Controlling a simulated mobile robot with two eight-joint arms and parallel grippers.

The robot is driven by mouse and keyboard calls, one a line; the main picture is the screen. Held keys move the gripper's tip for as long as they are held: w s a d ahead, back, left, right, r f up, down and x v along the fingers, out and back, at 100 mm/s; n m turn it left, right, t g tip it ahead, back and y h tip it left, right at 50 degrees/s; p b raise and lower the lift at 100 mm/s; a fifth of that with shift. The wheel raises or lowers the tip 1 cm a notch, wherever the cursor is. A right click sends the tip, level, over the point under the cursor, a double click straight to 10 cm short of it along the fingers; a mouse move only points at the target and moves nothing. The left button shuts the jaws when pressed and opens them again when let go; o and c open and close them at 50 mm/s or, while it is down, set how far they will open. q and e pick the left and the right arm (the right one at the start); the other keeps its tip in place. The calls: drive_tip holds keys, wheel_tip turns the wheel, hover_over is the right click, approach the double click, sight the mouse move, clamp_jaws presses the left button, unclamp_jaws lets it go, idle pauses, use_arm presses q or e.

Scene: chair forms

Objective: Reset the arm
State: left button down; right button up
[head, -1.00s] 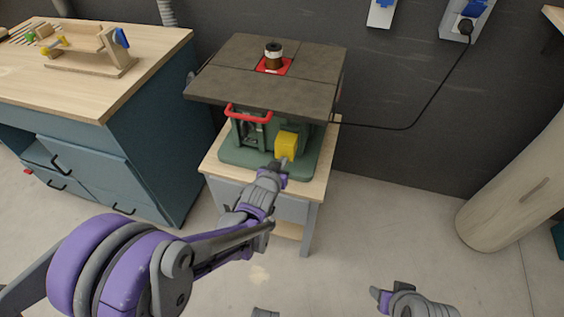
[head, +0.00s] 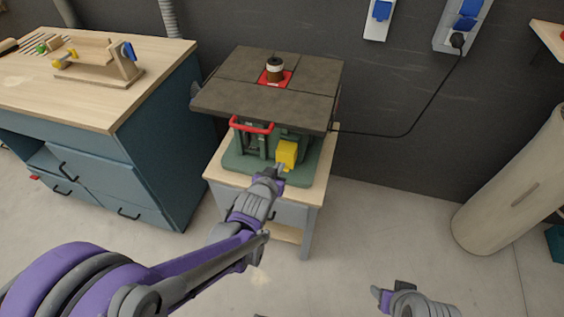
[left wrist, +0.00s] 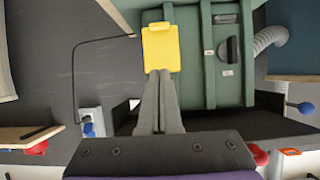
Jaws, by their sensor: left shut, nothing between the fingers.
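My left arm reaches in from the lower left of the head view. My left gripper (head: 279,169) is shut and empty, just in front of the yellow switch box (head: 287,152) on the green machine. In the left wrist view, the shut fingers (left wrist: 160,80) point at the lower edge of the yellow switch box (left wrist: 161,47); I cannot tell whether they touch it. My right gripper (head: 384,297) shows at the bottom of the head view, low over the floor, its finger state unclear.
The green machine (head: 238,170) with a dark top (head: 225,97) stands on a wooden stand (head: 311,200). A blue workbench (head: 165,145) is on the left. A pale cylinder (head: 505,195) stands at the right wall. Floor between stand and cylinder is clear.

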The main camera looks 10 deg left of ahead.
use_arm(q)
drive_tip(key=v, duration=0.3)
drive_tip(key=f+v, duration=0.1)
drive_tip(key=v, duration=0.1)
drive_tip(key=shift+s, duration=0.5)
drive_tip(key=shift+r+p, duration=0.1)
drive_tip(key=shift+p, duration=0.2)
drive_tip(key=s+a+r+g+p, duration=0.1)
drive_tip(key=s+r+g+p, duration=0.2)
drive_tip(key=s, duration=0.6)
drive_tip(key=s+a+r+g+p, duration=0.2)
drive_tip(key=s+r+g+p, duration=0.2)
drive_tip(key=s, duration=0.6)
wheel_tip(320, 180, up, 2)
drive_tip(key=p, duration=0.3)
drive_tip(key=shift+s+r, duration=0.15)
drive_tip(key=shift+s, duration=0.1)
drive_tip(key=shift+a, duration=0.1)
